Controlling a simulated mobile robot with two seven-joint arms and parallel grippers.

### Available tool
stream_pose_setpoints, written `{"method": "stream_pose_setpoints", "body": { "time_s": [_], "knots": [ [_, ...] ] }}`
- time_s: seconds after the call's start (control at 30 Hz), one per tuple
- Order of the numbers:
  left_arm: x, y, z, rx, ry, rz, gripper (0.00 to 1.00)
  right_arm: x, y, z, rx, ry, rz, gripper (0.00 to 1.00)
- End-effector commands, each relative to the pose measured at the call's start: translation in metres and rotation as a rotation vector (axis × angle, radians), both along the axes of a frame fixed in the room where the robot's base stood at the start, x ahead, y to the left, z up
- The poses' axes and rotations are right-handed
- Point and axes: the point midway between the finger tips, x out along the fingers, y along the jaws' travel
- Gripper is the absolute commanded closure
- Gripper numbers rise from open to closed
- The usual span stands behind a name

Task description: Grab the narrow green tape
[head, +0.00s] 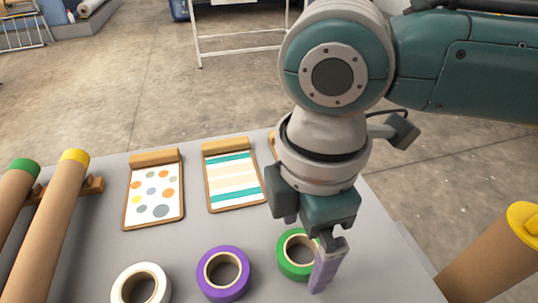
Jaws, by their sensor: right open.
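A green tape roll (285,262) lies flat on the grey table, near the front right. Its hole and pale inner core show. My right gripper (325,272) points down at the right side of this roll, and its fingers cover part of the roll's right edge. The gripper is open; the near finger hides the other, and I cannot tell whether it touches the tape. No other green tape roll shows, so I cannot compare widths. My left gripper is not in view.
A purple tape roll (207,277) and a white tape roll (120,285) lie to the left of the green one. Two patterned sample boards (153,190) (233,176) lie behind them.

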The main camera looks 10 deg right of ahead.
Motion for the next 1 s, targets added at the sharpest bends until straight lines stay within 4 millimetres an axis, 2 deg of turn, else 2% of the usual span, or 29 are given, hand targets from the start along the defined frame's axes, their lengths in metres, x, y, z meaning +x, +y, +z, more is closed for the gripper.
{"method": "stream_pose_setpoints", "body": {
  "time_s": [0.1,0.33,1.0],
  "knots": [
    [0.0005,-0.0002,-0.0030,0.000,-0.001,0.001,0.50,-0.0004,-0.0001,-0.0097,0.000,0.000,0.001,0.00],
    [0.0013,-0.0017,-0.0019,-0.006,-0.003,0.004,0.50,-0.0003,-0.0001,-0.0096,0.000,-0.001,0.001,0.01],
    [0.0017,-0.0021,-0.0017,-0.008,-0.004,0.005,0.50,-0.0002,-0.0002,-0.0093,0.000,-0.001,0.001,0.77]
  ]
}}
